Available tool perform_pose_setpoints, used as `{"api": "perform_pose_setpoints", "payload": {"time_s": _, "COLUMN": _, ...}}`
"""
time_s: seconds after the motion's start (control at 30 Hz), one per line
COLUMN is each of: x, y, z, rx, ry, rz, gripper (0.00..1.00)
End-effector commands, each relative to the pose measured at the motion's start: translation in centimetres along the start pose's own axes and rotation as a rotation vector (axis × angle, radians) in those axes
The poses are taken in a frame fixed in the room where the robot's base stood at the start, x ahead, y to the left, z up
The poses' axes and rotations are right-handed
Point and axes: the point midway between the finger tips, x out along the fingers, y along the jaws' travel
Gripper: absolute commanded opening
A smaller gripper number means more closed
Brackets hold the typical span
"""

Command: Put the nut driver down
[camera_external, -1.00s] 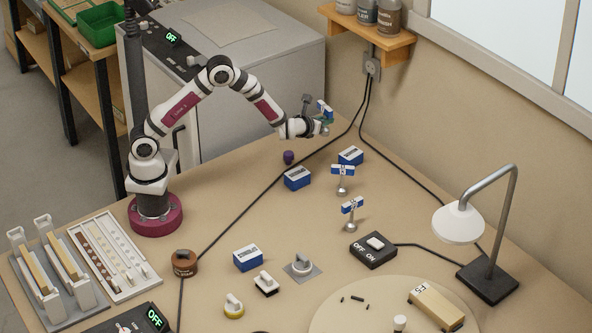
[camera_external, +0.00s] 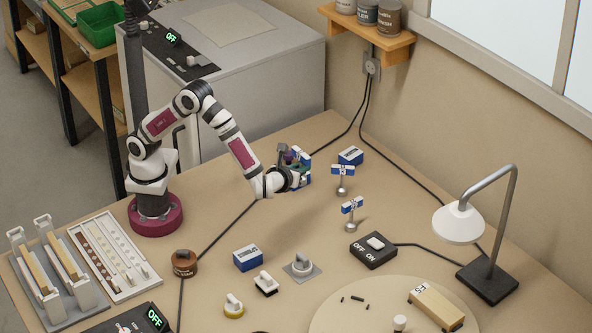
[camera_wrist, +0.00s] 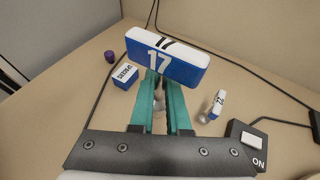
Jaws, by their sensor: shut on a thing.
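My gripper (camera_wrist: 160,88) is shut on the nut driver (camera_wrist: 168,58), which has a blue and white crosspiece handle marked 17. In the wrist view the handle stands across the tips of the teal fingers; the lower part of the driver is mostly hidden between them. In the external view my gripper (camera_external: 297,172) is low over the middle back of the bench, and the blue and white handle (camera_external: 304,156) shows beside it. I cannot tell whether the driver touches the bench.
Two similar drivers stand upright at the right, a farther one (camera_external: 342,172) and a nearer one (camera_external: 352,208). A blue box (camera_external: 350,156) is behind. An OFF/ON switch box (camera_external: 373,250) and lamp (camera_external: 488,280) lie farther right. A purple object (camera_wrist: 109,57) shows in the wrist view.

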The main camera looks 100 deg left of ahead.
Motion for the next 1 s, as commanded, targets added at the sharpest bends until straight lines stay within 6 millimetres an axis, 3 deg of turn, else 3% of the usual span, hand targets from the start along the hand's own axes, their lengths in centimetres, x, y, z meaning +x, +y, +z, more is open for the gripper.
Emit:
{"api": "perform_pose_setpoints", "payload": {"time_s": 0.1, "x": -2.8, "y": 0.6, "z": -1.1, "rx": -0.001, "ry": -0.001, "rz": 0.000, "gripper": 0.00}}
{"api": "perform_pose_setpoints", "payload": {"time_s": 0.27, "x": -5.4, "y": 1.5, "z": -2.3, "rx": -0.002, "ry": 0.000, "rz": 0.004, "gripper": 0.00}}
{"api": "perform_pose_setpoints", "payload": {"time_s": 0.57, "x": -3.2, "y": 1.4, "z": -6.5, "rx": -0.004, "ry": 0.000, "rz": 0.007, "gripper": 0.00}}
{"api": "perform_pose_setpoints", "payload": {"time_s": 0.67, "x": -1.4, "y": 1.5, "z": -7.0, "rx": -0.004, "ry": -0.001, "rz": 0.011, "gripper": 0.00}}
{"api": "perform_pose_setpoints", "payload": {"time_s": 0.9, "x": 7.1, "y": 1.7, "z": -8.3, "rx": -0.004, "ry": 0.001, "rz": 0.013, "gripper": 0.00}}
{"api": "perform_pose_setpoints", "payload": {"time_s": 1.0, "x": 9.3, "y": 1.6, "z": -8.6, "rx": -0.006, "ry": 0.001, "rz": 0.010, "gripper": 0.00}}
